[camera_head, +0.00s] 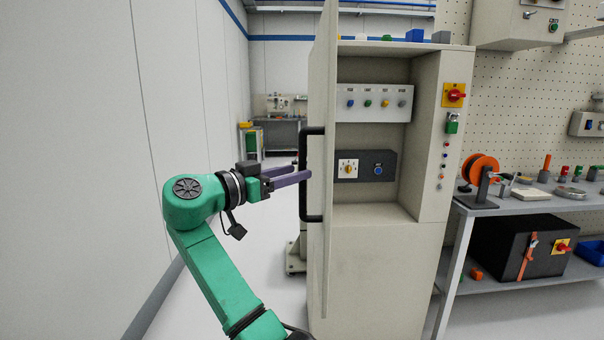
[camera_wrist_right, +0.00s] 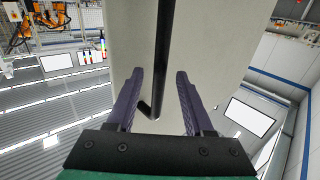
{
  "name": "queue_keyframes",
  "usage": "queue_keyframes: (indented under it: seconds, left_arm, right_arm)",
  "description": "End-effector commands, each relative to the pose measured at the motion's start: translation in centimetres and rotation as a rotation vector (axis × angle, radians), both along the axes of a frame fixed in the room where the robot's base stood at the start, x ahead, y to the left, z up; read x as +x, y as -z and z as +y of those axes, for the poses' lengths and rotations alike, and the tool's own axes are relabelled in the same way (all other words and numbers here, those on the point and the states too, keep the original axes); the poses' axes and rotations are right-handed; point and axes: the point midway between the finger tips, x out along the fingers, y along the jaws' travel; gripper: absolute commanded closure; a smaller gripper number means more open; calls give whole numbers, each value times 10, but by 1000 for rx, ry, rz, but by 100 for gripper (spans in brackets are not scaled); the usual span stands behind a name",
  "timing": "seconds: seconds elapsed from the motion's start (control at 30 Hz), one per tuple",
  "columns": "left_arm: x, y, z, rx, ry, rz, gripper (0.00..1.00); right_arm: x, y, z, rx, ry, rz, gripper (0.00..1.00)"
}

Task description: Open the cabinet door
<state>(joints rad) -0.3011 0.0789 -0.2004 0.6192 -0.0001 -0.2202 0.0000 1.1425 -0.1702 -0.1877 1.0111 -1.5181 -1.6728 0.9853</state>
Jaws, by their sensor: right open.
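The tall beige cabinet (camera_head: 372,270) stands right of centre in the head view. Its door (camera_head: 324,100) is swung wide open and seen nearly edge-on, so the inside shows. A black bar handle (camera_head: 302,207) is on the door's left face. My right gripper (camera_head: 303,169) is open, with its purple fingertips at the handle's mid-height. In the right wrist view the open fingers (camera_wrist_right: 160,70) point at the door panel (camera_wrist_right: 215,50), and the black handle (camera_wrist_right: 163,50) runs between them in the picture. I cannot tell whether they touch it. My left gripper is out of view.
Inside the cabinet are a light panel with several buttons (camera_head: 372,103) and a dark switch box (camera_head: 364,167). A workbench (camera_head: 540,200) with an orange spool (camera_head: 482,168) stands at the right. A plain wall (camera_head: 80,150) is at the left.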

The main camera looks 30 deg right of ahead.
Motion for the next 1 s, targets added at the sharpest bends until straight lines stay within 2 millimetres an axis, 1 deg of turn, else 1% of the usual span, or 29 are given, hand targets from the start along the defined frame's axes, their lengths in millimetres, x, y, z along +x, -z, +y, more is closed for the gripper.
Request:
queue_keyframes:
  seconds: [0.03, 0.2, 0.3, 0.4, 0.53, 1.0]
  left_arm:
    - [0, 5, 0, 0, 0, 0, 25]
    - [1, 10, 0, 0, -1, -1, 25]
    - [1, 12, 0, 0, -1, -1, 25]
    - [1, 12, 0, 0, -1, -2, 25]
    - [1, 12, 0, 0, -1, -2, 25]
    - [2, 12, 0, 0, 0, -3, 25]
  right_arm:
    - [-1, 3, 15, 1, -6, 0, 48]
    - [-11, 1, 66, 0, -5, 1, 48]
    - [-15, 1, 90, 0, -4, 1, 48]
    - [-18, 0, 103, 1, -2, 1, 48]
    - [-19, 0, 109, 0, 0, 0, 48]
    - [-19, 0, 108, 1, 0, 0, 48]
